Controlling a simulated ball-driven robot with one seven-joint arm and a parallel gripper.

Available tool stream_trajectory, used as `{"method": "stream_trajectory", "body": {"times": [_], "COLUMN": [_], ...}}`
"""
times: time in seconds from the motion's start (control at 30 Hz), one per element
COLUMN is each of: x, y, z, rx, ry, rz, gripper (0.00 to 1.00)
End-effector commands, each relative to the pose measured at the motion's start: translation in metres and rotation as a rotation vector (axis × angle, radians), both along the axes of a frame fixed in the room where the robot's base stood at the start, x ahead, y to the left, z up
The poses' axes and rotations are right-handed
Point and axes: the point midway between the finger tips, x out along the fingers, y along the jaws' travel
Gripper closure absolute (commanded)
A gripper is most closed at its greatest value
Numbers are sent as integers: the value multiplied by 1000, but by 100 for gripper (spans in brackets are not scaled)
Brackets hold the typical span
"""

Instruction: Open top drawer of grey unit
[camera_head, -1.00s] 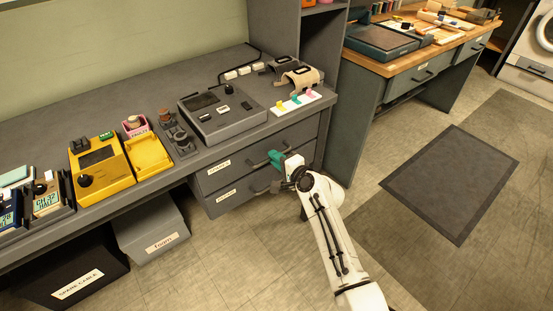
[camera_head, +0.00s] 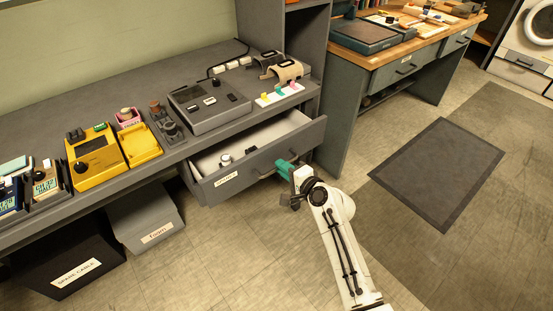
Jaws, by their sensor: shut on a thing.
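The top drawer (camera_head: 302,137) of the grey unit stands pulled well out below the desktop. Its pale inside shows, with a few small round items (camera_head: 226,159) near the left front. Its front bears a white label (camera_head: 226,179) at the left and a dark bar handle (camera_head: 262,172). My gripper (camera_head: 284,170), with green fingers on a white arm, is at the right part of this handle and shut on it. The fingertips partly hide the handle there. The lower drawer is hidden beneath the open one.
The grey desktop (camera_head: 120,80) holds a grey console (camera_head: 208,105), a yellow device (camera_head: 95,155) and other small items. A grey bin (camera_head: 145,218) and a black bin (camera_head: 70,262) stand below at left. Floor with a dark mat (camera_head: 428,170) is clear at right.

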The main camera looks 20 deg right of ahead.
Motion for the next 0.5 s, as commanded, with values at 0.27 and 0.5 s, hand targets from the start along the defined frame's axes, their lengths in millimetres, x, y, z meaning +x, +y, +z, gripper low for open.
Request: {"method": "stream_trajectory", "body": {"times": [0.27,0.5], "x": [-68,-110], "y": [-22,-36], "z": [0,0], "rx": [0,0], "ry": [3,2], "rz": [-2,-1], "gripper": [100,100]}}
